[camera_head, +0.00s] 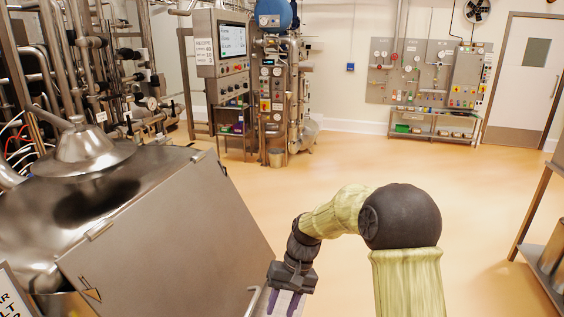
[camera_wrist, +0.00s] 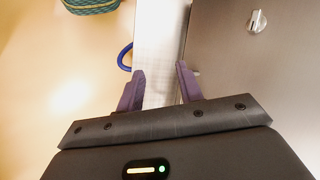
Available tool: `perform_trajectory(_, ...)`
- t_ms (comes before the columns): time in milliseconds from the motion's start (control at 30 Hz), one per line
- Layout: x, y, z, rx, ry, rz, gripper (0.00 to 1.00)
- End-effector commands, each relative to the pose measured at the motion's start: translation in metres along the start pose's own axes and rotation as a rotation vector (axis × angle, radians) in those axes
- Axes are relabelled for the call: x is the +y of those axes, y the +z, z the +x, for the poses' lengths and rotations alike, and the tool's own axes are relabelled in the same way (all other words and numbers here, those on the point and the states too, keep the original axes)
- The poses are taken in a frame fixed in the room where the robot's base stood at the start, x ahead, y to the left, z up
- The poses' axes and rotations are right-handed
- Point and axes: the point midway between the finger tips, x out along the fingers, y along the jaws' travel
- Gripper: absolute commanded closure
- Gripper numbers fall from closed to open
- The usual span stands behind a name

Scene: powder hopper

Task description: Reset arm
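My arm reaches forward in the head view and bends down to the left beside the steel hopper (camera_head: 165,225). My gripper (camera_head: 283,303) is low at the bottom edge, at the hopper's right side. In the wrist view, the two purple fingers of my gripper (camera_wrist: 160,72) stand apart with nothing held between them. A pale metal strip (camera_wrist: 158,30) shows behind the gap, beside a broad grey steel panel (camera_wrist: 240,70). I cannot tell how far the fingertips are from the strip.
A conical steel lid (camera_head: 88,150) sits on the hopper. A control panel (camera_head: 222,45) and piping stand behind. A metal rack (camera_head: 545,225) is at the right edge. A blue loop (camera_wrist: 125,57) is near the left finger. The floor (camera_head: 350,155) ahead is clear.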

Motion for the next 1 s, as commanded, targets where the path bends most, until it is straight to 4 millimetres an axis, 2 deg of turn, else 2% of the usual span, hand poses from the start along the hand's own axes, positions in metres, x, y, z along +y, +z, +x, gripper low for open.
perform_trajectory(33, 0.010, 0.013, -0.009, 0.042, 0.040, 0.011, 0.64)
perform_trajectory(267, 0.060, 0.070, -0.033, 0.232, 0.196, 0.052, 0.64)
perform_trajectory(400, 0.087, 0.109, -0.045, 0.344, 0.269, 0.068, 0.64)
perform_trajectory(600, 0.112, 0.159, -0.051, 0.476, 0.330, 0.080, 0.64)
perform_trajectory(733, 0.117, 0.171, -0.050, 0.508, 0.341, 0.080, 0.64)
perform_trajectory(1000, 0.117, 0.171, -0.050, 0.509, 0.342, 0.080, 0.64)
